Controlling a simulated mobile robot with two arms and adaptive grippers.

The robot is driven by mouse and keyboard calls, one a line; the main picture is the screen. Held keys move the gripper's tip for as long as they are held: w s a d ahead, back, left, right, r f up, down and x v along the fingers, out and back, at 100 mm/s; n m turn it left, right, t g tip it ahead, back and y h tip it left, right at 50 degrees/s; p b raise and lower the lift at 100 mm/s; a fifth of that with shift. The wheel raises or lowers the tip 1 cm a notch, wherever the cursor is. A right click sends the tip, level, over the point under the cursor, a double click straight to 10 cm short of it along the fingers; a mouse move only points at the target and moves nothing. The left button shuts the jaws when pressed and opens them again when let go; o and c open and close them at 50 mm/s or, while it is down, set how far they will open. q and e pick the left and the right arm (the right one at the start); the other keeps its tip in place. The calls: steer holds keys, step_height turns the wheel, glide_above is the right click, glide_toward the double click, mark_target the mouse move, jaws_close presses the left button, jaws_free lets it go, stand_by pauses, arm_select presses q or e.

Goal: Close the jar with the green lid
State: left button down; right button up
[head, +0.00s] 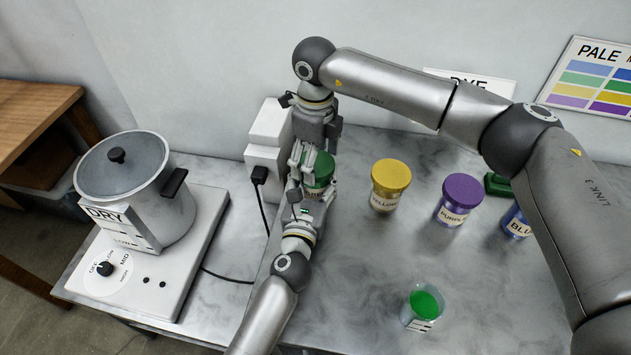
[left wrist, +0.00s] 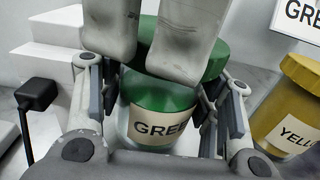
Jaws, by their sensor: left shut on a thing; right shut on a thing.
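The green jar (head: 314,191) is a clear jar with green contents and a label starting "GREE"; it stands upright and also shows in the left wrist view (left wrist: 157,128). My left gripper (head: 306,194) is shut around its body, one finger on each side. The green lid (head: 322,166) is at the jar's mouth, and shows in the left wrist view (left wrist: 216,60) between the jar and my right gripper. My right gripper (head: 316,156) comes from above and is shut on the lid. Its fingers hide much of the lid, so I cannot tell whether it is fully seated.
A yellow jar (head: 389,188), a purple jar (head: 460,201) and a blue jar (head: 516,223) stand to the right. A cup with green contents (head: 424,303) is near the front. A pot (head: 150,195) stands on a hotplate at left. A white stepped block (head: 267,140) is close behind-left.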

steer(key=m, duration=0.7)
steer(key=shift+f, duration=0.1)
steer(key=m, duration=0.7)
steer(key=o, duration=1.1)
steer(key=shift+o, duration=0.2)
step_height(320, 180, up, 12)
